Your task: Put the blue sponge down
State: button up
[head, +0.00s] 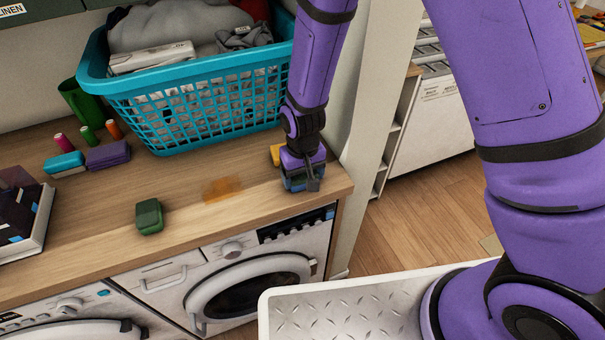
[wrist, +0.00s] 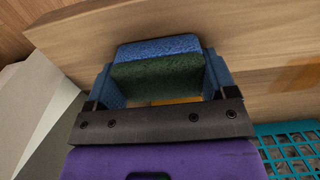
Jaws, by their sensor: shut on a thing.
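My gripper (head: 302,182) is at the right end of the wooden counter, low over its surface near the front edge. In the wrist view, the gripper (wrist: 163,70) is shut on the blue sponge (wrist: 158,47), which has a blue layer and a dark green layer. One finger presses each side of it. In the head view the sponge is mostly hidden by the gripper. I cannot tell whether its underside touches the counter (head: 100,255).
A teal laundry basket (head: 200,112) stands just behind my gripper. A yellow object (head: 275,154) lies close beside it. A dark green sponge (head: 149,216), an orange stain (head: 222,188), a purple sponge (head: 107,154) and a teal sponge (head: 65,163) are further left. Washing machines (head: 250,275) stand below.

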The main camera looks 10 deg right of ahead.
jog(key=shift+f, duration=0.1)
jog(key=o, duration=0.8)
notch_tip(320, 180, up, 12)
jog(key=shift+r, duration=0.15)
